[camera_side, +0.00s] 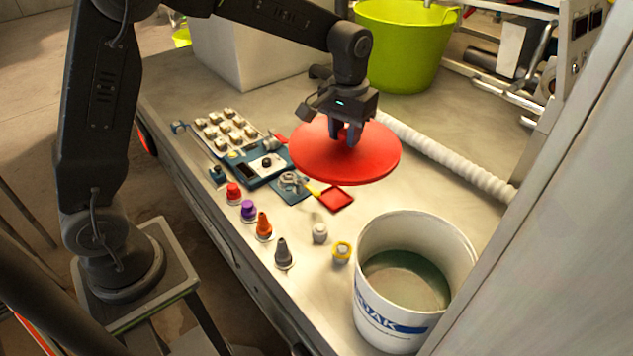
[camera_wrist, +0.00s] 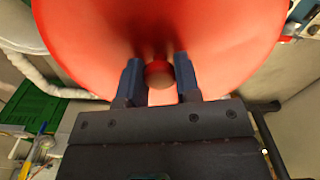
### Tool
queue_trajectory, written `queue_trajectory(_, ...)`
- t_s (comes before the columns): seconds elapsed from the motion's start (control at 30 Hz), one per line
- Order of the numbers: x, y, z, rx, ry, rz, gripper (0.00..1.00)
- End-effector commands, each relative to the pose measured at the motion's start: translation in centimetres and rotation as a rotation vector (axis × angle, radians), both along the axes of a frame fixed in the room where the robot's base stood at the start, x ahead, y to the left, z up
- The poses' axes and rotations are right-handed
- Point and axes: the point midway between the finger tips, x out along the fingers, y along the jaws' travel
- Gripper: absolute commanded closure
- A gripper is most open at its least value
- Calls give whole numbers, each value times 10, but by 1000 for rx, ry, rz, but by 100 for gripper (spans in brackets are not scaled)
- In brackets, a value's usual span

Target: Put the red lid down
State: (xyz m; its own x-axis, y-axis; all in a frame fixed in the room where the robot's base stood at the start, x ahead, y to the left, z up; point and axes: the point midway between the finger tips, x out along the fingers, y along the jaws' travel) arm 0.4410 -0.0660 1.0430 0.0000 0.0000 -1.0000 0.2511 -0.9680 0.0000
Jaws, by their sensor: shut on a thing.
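The red lid (camera_side: 345,158) is a flat round disc in the side view, held level above the worktop. My gripper (camera_side: 347,138) is above its middle, shut on its knob. In the wrist view the lid (camera_wrist: 230,40) fills most of the top, and the knob (camera_wrist: 158,72) sits between the two fingers of my gripper (camera_wrist: 160,75). The lid hides part of the worktop beneath it, so I cannot tell the exact gap under it.
A white bucket (camera_side: 467,255) with greyish-green contents stands open at the front right. Several small bottles, a blue device (camera_side: 258,165) and a small red tray (camera_side: 336,198) lie to the left and front. A white hose (camera_side: 440,152) runs behind. A lime tub (camera_side: 405,45) stands at the back.

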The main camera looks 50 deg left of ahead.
Motion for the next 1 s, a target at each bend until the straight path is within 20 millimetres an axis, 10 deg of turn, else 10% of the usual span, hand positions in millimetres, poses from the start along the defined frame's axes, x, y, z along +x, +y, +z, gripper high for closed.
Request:
queue_trajectory(0.53,-3,66,-20,-1,3,-533,95)
queue_trajectory(1.0,-56,66,-140,-1,2,-270,95)
